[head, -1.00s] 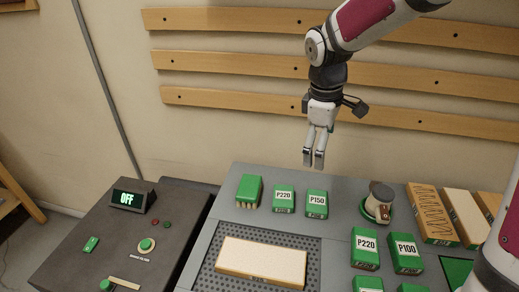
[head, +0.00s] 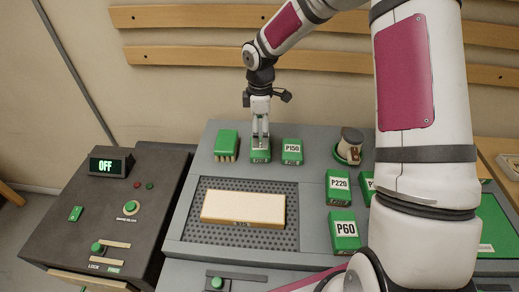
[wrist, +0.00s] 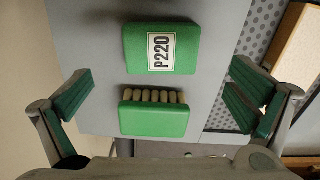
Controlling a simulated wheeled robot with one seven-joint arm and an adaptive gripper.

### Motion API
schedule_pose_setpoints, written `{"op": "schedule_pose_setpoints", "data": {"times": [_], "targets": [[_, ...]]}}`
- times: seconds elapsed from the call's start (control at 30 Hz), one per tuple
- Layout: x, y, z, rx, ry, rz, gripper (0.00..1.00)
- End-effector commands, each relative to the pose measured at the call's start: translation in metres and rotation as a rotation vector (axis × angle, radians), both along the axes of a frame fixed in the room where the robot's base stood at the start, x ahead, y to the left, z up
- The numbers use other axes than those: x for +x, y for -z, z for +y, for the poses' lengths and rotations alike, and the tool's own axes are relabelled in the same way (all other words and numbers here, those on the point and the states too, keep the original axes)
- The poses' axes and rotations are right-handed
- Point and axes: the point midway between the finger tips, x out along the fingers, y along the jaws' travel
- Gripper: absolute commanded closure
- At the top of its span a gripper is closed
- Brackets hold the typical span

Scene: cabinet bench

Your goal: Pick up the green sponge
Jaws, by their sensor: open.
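Several green blocks with white grit labels lie on the grey bench; no label names a sponge, so I cannot tell which one it is. One P220 block (wrist: 161,48) lies flat in the upper middle of the wrist view. In the head view the same back-row block (head: 260,156) is under my gripper, its label partly hidden. My gripper (head: 261,143) points down at it, and in the wrist view its jaws (wrist: 162,95) are wide open and empty. A green brush (wrist: 153,118) with pale bristles lies beside the block and also shows in the head view (head: 227,142).
A P150 block (head: 292,151) sits close right of my gripper. More blocks, P220 (head: 339,187) and P60 (head: 344,231), lie nearer. A pale board (head: 243,208) rests on a perforated mat (head: 193,232). A round sander-like tool (head: 349,146) stands behind. A control panel (head: 65,230) reads OFF.

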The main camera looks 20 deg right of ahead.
Motion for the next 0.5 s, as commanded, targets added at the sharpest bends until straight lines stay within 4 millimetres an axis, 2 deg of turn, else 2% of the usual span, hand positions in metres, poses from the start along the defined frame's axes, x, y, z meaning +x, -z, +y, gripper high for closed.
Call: {"op": "schedule_pose_setpoints", "data": {"times": [0.27, 0.5], "targets": [[-0.002, 0.021, 0.001, 0.001, 0.0, 0.004, 0.0], [-0.003, 0.054, 0.002, 0.001, -0.001, 0.003, 0.0]]}}
